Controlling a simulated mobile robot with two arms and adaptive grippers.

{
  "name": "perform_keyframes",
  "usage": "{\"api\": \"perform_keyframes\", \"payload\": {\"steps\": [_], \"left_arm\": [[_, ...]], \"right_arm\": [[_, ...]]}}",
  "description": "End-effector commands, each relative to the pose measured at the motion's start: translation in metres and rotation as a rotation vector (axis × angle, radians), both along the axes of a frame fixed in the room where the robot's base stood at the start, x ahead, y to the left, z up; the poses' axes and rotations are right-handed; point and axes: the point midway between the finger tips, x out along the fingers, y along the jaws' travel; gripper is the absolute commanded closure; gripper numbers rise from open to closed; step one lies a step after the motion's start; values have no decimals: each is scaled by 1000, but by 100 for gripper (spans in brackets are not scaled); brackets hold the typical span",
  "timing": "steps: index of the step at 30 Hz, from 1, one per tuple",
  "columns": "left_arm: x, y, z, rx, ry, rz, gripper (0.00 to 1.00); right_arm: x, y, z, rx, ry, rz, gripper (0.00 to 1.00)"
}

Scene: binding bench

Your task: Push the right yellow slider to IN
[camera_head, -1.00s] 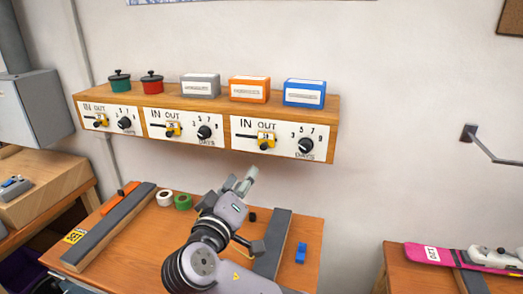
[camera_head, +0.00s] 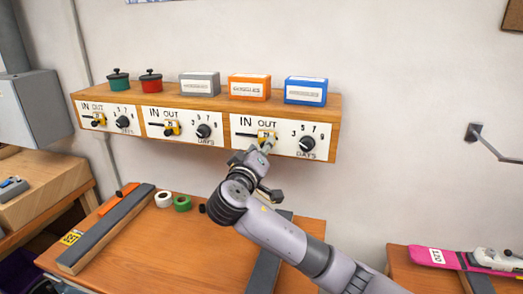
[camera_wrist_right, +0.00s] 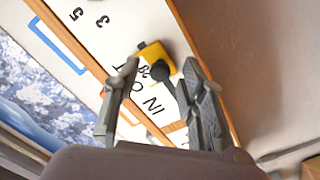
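The right yellow slider (camera_head: 264,135) sits under the OUT label on the rightmost white panel (camera_head: 310,130), with its dark slot running left below IN. My right gripper (camera_head: 266,147) is at the slider's lower side and partly covers it. In the right wrist view the yellow slider (camera_wrist_right: 154,54) and its dark knob lie between and just past the tips of my right gripper (camera_wrist_right: 160,72). The fingers stand apart, and I cannot tell whether either one touches it. My left gripper is not in view.
Two more panels with yellow sliders, the middle one (camera_head: 172,128) and the left one (camera_head: 95,119), are on the same wooden shelf unit. Pots and boxes, including a blue box (camera_head: 306,91), stand on top. Tape rolls (camera_head: 182,203) lie on the bench below.

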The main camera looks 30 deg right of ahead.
Motion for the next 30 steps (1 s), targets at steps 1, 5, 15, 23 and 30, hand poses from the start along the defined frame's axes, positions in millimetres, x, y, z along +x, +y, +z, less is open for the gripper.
{"api": "perform_keyframes", "payload": {"steps": [1,5,15,23,30], "left_arm": [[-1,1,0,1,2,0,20],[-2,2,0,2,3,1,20],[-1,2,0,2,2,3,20],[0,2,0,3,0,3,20],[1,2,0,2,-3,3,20]], "right_arm": [[0,0,0,0,0,0,62],[0,0,0,0,0,0,66],[0,0,0,0,0,0,89],[0,1,0,0,2,0,100],[0,1,-1,0,2,0,100]]}}
